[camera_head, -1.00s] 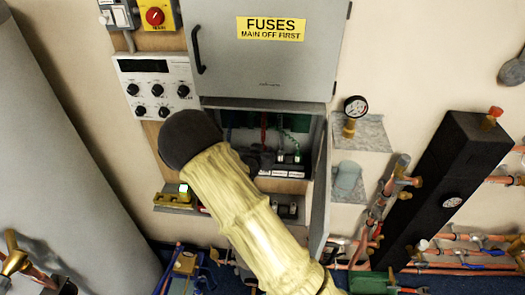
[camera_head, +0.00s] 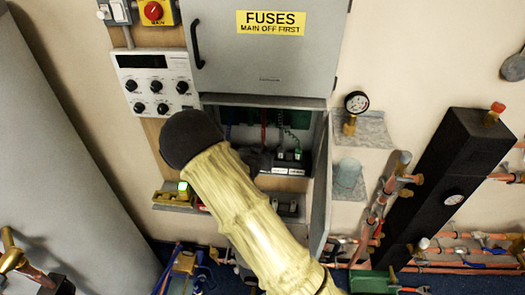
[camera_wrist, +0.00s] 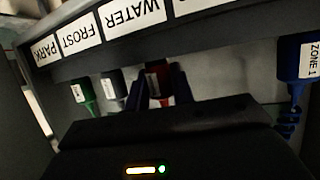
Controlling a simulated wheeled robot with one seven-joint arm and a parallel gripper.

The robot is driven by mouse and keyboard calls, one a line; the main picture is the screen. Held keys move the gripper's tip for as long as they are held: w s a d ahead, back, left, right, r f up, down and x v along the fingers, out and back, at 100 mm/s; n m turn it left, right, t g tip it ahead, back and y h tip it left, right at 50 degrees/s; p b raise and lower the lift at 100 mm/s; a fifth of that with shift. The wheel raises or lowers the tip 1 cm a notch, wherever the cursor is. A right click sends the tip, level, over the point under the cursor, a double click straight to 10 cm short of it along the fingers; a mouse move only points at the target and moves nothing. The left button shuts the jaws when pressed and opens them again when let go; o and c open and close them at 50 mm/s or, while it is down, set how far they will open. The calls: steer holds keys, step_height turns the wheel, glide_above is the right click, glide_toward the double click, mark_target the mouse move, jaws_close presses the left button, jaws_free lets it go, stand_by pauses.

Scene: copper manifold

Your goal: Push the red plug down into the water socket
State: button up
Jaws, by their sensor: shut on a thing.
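In the wrist view my gripper (camera_wrist: 155,92) has its two dark blue fingers on either side of the red plug (camera_wrist: 155,72) and is shut on it. The plug is in line with the WATER label (camera_wrist: 133,18), which appears upside down. The water socket is hidden, and I cannot tell how deep the plug sits. In the head view my forearm reaches into the open fuse box (camera_head: 265,102). My gripper is mostly hidden behind the arm there, and the red plug cannot be made out.
A green plug (camera_wrist: 86,92) and a grey-white plug (camera_wrist: 112,90) stand left of the red one. A blue plug (camera_wrist: 295,65) marked ZONE 1 is at the right. The box's side panel (camera_head: 320,190) stands close to my arm's right.

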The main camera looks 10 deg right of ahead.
steer(key=shift+f, duration=0.15)
steer(key=o, duration=1)
steer(key=shift+o, duration=0.2)
steer(key=b+v, duration=0.1)
steer(key=v, duration=1.6)
steer(key=shift+s+b, duration=0.25)
steer(key=shift+b, duration=0.15)
